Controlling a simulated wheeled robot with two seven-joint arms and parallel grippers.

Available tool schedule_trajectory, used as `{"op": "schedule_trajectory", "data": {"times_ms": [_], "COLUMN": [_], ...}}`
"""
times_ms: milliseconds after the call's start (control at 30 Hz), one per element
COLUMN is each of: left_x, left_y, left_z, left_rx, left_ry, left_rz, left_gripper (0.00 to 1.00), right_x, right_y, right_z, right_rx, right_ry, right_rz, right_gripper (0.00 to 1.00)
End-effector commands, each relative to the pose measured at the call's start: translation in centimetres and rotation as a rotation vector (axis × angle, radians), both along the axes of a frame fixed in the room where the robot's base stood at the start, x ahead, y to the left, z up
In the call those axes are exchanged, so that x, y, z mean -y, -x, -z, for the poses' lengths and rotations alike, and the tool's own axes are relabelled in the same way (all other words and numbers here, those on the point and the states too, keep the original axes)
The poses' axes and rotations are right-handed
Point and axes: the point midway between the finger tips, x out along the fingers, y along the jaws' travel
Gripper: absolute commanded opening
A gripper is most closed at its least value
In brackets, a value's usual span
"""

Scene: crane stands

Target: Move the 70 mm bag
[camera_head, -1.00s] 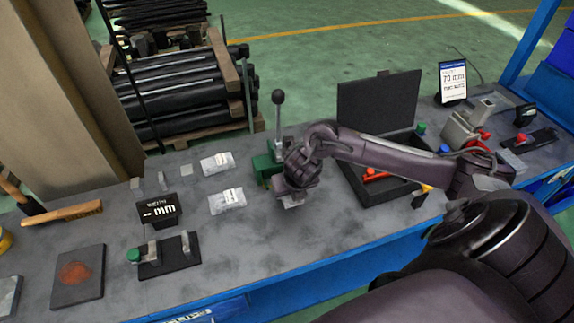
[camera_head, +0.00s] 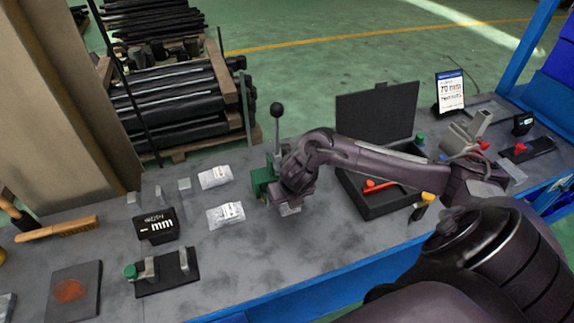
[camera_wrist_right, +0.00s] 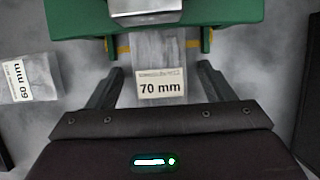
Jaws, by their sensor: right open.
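The 70 mm bag (camera_wrist_right: 160,68) is a clear bag with a white label reading "70 mm" in the right wrist view. Its far end reaches under the green hand-lever press. My right gripper (camera_wrist_right: 161,72) is open, with one dark finger on each side of the bag and a visible gap to each. In the head view my right gripper (camera_head: 291,203) is low in front of the green press (camera_head: 262,182) and hides the bag. My left gripper is not in view.
A 60 mm bag (camera_wrist_right: 30,79) lies left of the gripper. Two labelled bags (camera_head: 215,176) (camera_head: 226,215) lie left of the press.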

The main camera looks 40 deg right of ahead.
Motion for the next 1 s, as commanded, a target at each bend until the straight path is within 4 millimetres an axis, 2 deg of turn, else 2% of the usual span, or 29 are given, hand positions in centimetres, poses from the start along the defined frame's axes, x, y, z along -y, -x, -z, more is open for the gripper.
{"op": "schedule_trajectory", "data": {"times_ms": [167, 600, 1000], "left_x": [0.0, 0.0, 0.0], "left_y": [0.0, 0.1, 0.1], "left_z": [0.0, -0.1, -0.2], "left_rx": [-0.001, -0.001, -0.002], "left_ry": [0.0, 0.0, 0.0], "left_rz": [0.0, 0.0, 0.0], "left_gripper": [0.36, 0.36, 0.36], "right_x": [-0.1, -0.8, -0.9], "right_y": [0.1, 2.4, 2.8], "right_z": [-0.4, -6.5, -7.2], "right_rx": [0.001, 0.003, 0.0], "right_ry": [0.0, 0.001, 0.0], "right_rz": [-0.001, -0.002, 0.0], "right_gripper": [0.75, 0.75, 0.75]}}
